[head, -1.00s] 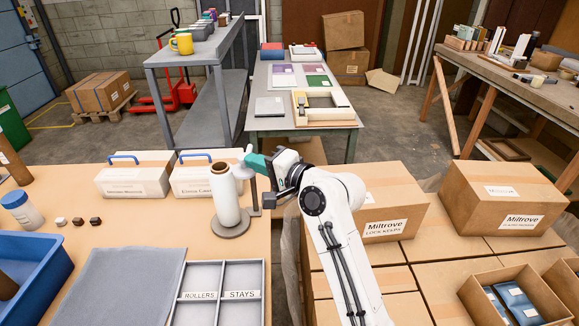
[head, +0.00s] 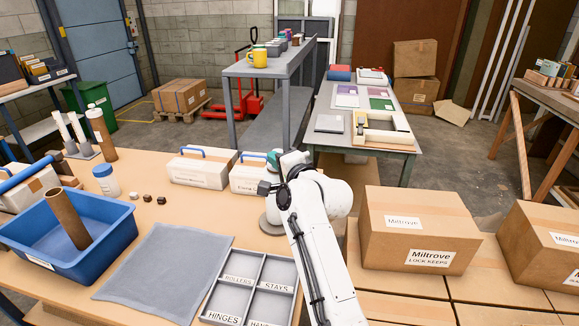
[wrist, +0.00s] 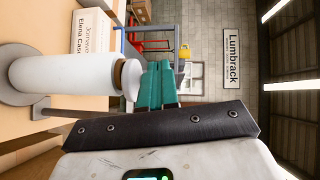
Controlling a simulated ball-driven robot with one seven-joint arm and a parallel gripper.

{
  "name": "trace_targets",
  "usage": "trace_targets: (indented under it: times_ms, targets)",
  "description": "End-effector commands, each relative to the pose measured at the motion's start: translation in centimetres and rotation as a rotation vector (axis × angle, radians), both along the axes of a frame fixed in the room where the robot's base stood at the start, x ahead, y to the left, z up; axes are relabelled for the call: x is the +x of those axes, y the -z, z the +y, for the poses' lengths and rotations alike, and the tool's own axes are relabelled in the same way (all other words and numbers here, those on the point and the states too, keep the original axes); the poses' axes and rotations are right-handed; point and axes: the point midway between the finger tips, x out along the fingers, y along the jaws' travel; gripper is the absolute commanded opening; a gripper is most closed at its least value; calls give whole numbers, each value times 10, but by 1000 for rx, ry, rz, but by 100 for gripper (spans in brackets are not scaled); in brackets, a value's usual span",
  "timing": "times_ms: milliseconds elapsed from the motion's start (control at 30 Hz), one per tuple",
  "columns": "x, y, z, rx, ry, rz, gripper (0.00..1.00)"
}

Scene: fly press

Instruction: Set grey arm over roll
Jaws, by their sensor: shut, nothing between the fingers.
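In the wrist view a white roll (wrist: 70,73) with a brown core stands on a round grey base (wrist: 12,72). A grey post (wrist: 50,112) runs beside the roll. A pale grey rounded piece (wrist: 132,80), apparently the arm's end, lies at the roll's top; I cannot tell whether it touches. My gripper's teal fingers (wrist: 163,78) are shut and empty, right beside that piece. In the head view my gripper (head: 273,160) is at the stand, and my arm hides the roll and most of the grey arm. Only part of the round base (head: 268,225) shows there.
White cases with blue handles (head: 202,167) stand behind the stand. A blue bin (head: 75,240) holding a brown tube, a grey mat (head: 165,260) and a labelled divided tray (head: 250,290) occupy the bench. Cartons (head: 415,228) stand to the right.

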Motion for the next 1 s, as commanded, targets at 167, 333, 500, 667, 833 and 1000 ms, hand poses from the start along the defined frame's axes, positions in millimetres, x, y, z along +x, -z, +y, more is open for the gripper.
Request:
trace_targets:
  times_ms: [167,333,500,667,833,1000]
  targets:
    - [5,1,9,0,-2,0,0]
    - [8,1,12,0,-2,0,0]
    - [10,0,13,0,-2,0,0]
    - [10,1,13,0,-2,0,0]
    - [10,1,13,-1,-2,1,0]
    - [10,1,13,-1,-2,1,0]
